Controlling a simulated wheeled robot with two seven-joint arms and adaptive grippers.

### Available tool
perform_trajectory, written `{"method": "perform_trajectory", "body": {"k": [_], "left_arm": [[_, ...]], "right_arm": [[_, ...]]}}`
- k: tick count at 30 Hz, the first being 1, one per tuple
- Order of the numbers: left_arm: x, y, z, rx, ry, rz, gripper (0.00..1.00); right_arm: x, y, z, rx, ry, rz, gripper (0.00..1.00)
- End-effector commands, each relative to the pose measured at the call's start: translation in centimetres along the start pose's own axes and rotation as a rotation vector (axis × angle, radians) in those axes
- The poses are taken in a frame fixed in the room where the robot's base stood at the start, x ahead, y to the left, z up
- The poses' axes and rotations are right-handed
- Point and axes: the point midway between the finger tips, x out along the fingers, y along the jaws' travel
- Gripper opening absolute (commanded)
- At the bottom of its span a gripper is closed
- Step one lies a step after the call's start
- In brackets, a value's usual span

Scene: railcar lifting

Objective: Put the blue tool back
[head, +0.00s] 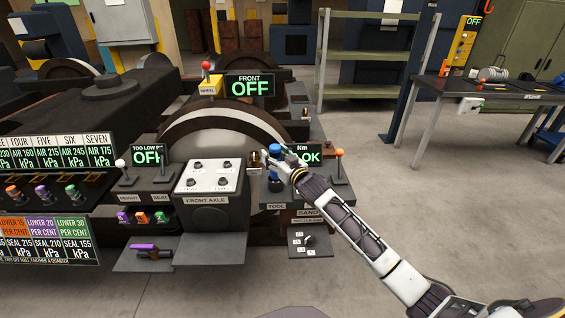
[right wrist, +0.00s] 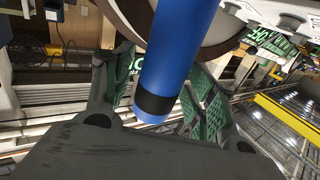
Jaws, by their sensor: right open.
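The blue tool (head: 275,152) stands upright at the front of the machine, just above the shelf labelled TOOL (head: 277,206). Its lower end is partly hidden, so I cannot tell how it sits there. My right gripper (head: 286,162) is at the tool from the right side. In the right wrist view the blue tool (right wrist: 180,55), with a black band near its end, lies between the two green-padded fingers (right wrist: 165,95). The fingers are open, with a gap visible beside the tool. My left gripper is out of view.
A front axle panel (head: 208,187) with several knobs is left of the tool. An orange-topped lever (head: 339,165) and an Nm display reading OK (head: 308,155) are close by on the right. Open floor lies to the right.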

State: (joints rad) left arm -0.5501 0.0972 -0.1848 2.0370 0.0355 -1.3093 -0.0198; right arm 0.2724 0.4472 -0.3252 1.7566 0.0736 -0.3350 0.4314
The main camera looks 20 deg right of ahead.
Motion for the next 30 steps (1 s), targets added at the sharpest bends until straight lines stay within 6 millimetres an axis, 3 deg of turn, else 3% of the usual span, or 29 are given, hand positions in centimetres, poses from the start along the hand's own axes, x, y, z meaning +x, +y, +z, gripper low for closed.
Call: {"method": "perform_trajectory", "body": {"k": [8, 30], "left_arm": [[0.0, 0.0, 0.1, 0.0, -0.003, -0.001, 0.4], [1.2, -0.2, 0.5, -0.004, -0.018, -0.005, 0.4]], "right_arm": [[-1.1, 0.0, 0.0, 0.0, 0.0, 0.0, 0.56], [-6.9, 0.0, -0.1, 0.0, 0.0, 0.0, 0.56]]}}
